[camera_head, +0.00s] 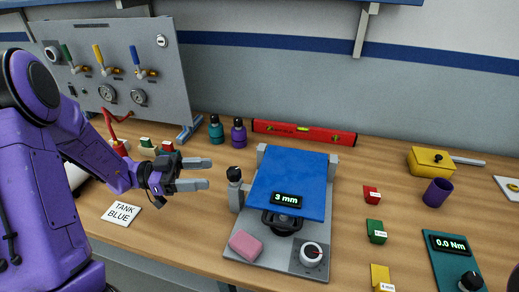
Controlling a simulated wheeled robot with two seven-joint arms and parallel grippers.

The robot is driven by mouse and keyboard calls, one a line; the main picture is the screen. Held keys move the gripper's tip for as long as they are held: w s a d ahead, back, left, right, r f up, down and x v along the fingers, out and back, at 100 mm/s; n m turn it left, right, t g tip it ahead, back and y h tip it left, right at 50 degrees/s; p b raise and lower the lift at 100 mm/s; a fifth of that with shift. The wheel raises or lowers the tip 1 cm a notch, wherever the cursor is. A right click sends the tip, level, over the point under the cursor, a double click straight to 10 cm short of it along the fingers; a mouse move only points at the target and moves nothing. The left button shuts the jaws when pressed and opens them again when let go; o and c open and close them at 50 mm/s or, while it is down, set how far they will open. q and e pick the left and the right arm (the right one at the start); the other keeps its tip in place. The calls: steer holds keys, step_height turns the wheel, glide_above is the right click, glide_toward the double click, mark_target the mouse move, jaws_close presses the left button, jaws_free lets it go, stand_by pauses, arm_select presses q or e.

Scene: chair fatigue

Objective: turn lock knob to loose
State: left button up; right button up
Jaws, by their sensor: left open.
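A fixture with a blue plate (288,185) stands mid-table on a grey base (270,258). A display on the plate reads "3 mm". A black round part (282,222) shows under the plate's front edge. A grey post with a black top (235,185) stands at the fixture's left. I cannot tell by lettering which is the lock knob. My left gripper (209,174) is open and empty, left of the post and apart from it. My right gripper is not in view.
A pink block (245,245) lies on the base's front left. A "TANK BLUE" card (121,214) lies at left, before a gauge panel (120,75). Red, green and yellow blocks (376,231) stand right of the fixture. A red level (303,132) lies behind.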

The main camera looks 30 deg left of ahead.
mark_target(239, 169)
arm_select(q)
steer(key=x, duration=0.3)
steer(key=p+x, duration=0.1)
steer(key=x, duration=0.2)
steer(key=p+x, duration=0.1)
steer(key=x, duration=0.2)
steer(key=shift+w+d+r, duration=0.15)
steer(key=shift+d+r, duration=0.1)
steer(key=shift+d, duration=0.1)
steer(key=shift+w+d+p, duration=0.1)
steer(key=shift+d+p, duration=0.2)
steer(key=shift+d, duration=0.1)
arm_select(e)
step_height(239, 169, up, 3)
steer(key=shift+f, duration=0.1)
arm_select(q)
steer(key=c, duration=1)
